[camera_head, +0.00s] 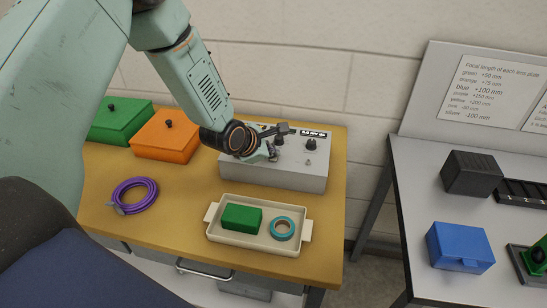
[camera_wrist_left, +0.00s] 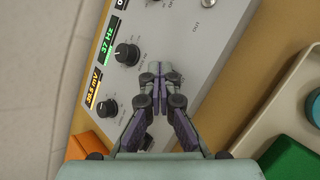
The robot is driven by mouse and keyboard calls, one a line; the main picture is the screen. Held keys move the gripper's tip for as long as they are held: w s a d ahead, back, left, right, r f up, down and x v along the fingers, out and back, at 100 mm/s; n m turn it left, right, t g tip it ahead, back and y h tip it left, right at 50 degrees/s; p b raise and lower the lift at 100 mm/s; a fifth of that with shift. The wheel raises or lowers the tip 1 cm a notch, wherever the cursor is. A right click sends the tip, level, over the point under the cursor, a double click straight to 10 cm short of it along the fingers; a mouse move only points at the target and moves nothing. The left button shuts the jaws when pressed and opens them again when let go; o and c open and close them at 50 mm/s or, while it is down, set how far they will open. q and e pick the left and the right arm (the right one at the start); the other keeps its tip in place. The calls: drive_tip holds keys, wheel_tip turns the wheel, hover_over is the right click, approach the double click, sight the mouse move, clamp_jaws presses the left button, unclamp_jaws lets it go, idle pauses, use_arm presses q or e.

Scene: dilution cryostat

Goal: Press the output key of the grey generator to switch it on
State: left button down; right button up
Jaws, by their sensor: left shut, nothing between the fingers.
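The grey generator (camera_head: 282,176) stands at the back right of the wooden table. Its panel has a row of displays and black knobs, one knob (camera_head: 311,144) showing at the right. In the left wrist view the panel (camera_wrist_left: 190,40) shows lit readouts, a "37 Hz" display (camera_wrist_left: 107,42), and two black knobs. My left gripper (camera_head: 274,142) is over the panel, fingers shut and empty. In the left wrist view its fingertips (camera_wrist_left: 161,70) point at the panel beside the larger knob (camera_wrist_left: 127,54). I cannot tell whether they touch it, nor which part is the output key. My right gripper is not in view.
A cream tray (camera_head: 211,226) with a green block (camera_head: 241,218) and a teal tape ring (camera_head: 282,229) lies in front of the generator. Orange (camera_head: 165,137) and green (camera_head: 120,121) boxes stand left, a purple cable coil (camera_head: 133,195) before them. Another table (camera_head: 421,195) is at right.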

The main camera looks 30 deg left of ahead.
sight(272, 159)
use_arm(q)
drive_tip(key=shift+r, duration=0.1)
idle(0.3)
drive_tip(key=shift+s+r+p, duration=0.15)
drive_tip(key=shift+r+p, duration=0.45)
drive_tip(key=shift+r, duration=0.15)
drive_tip(key=shift+r+p, duration=1.75)
drive_tip(key=shift+r, duration=0.8)
drive_tip(key=shift+f, duration=0.1)
